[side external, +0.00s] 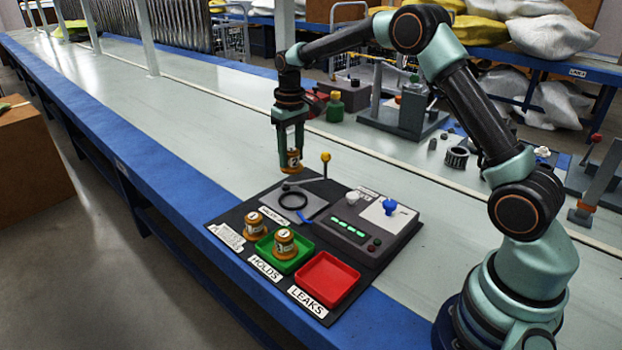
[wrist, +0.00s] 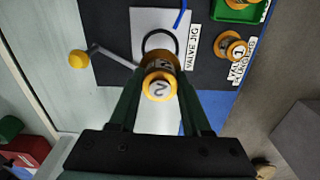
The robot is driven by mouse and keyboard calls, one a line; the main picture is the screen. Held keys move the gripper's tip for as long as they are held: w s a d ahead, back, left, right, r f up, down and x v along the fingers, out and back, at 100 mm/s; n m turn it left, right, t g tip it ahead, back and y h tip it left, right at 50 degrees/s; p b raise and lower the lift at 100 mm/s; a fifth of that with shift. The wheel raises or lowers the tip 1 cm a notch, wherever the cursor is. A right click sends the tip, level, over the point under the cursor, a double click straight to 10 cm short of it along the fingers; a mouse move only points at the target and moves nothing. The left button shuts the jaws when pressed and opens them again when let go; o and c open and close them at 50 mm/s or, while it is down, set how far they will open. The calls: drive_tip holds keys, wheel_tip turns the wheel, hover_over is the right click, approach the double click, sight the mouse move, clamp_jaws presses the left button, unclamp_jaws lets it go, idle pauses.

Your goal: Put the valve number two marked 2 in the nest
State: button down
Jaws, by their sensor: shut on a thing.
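My gripper (side external: 291,157) is shut on valve number two (side external: 292,162), an orange and silver valve. The nest is the black ring (side external: 292,199) on the grey plate of the valve jig (side external: 312,207). In the side view the valve is above and behind the ring; in the wrist view it covers part of the ring (wrist: 161,42). The jig's lever with a yellow knob (side external: 325,158) stands beside the ring.
A valve marked 1 (wrist: 236,48) stands on the black mat, left of the green tray (side external: 267,258). Another valve (side external: 284,243) stands in the green tray. The red tray (side external: 327,280) is empty. A grey test box (side external: 352,235) sits right of the jig.

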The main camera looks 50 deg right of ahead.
wheel_tip(320, 180, down, 10)
drive_tip(key=shift+r, duration=0.15)
idle(0.3)
drive_tip(key=shift+c, duration=1.8)
unclamp_jaws()
drive_tip(key=shift+f, duration=0.2)
drive_tip(key=shift+r, duration=0.1)
